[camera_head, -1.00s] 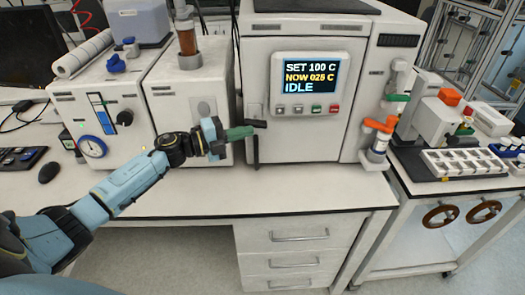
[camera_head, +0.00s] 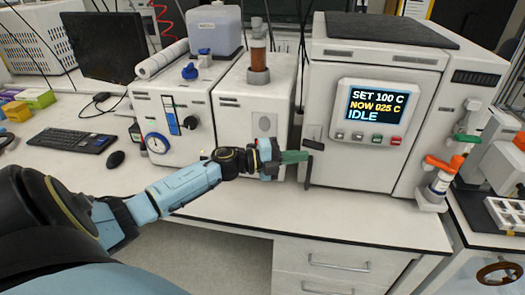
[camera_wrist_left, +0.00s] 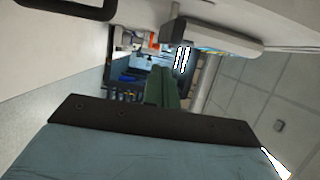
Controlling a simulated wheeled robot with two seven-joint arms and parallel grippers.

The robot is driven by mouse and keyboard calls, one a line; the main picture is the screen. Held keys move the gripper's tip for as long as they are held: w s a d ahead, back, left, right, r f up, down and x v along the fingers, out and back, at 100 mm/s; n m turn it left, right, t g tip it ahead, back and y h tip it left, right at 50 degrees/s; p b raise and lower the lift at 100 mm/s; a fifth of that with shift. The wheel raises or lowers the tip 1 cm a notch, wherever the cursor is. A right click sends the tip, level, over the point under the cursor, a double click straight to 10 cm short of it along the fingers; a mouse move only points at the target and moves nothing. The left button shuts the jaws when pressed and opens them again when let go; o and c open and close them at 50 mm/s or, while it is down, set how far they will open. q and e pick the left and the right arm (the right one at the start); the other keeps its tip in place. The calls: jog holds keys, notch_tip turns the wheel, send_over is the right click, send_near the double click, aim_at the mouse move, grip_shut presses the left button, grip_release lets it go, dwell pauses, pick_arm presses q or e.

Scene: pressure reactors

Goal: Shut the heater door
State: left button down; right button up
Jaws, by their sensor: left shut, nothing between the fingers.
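The heater (camera_head: 425,85) is the white box with a lit display (camera_head: 375,105) reading SET 100 C, NOW 025 C, IDLE. Its front door panel (camera_head: 345,170) carries a dark upright handle (camera_head: 308,172) at its left edge, with a short dark piece (camera_head: 313,145) above. I cannot tell whether the panel stands slightly ajar. My left gripper (camera_head: 294,157) has green fingers, shut and empty, with the tips close beside the handle; contact is unclear. The fingers also show in the left wrist view (camera_wrist_left: 162,88), with the display (camera_wrist_left: 181,57) beyond. My right gripper is not in view.
White instruments with a gauge (camera_head: 157,144) and a brown column (camera_head: 258,58) stand left of the heater. The bench top (camera_head: 340,215) in front is clear. A keyboard (camera_head: 72,140) and mouse (camera_head: 116,158) lie left.

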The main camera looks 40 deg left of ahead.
pick_arm(q)
jog(key=b+v, duration=0.2)
jog(key=v, duration=0.8)
jog(key=shift+s, duration=0.25)
jog(key=shift+d, duration=0.1)
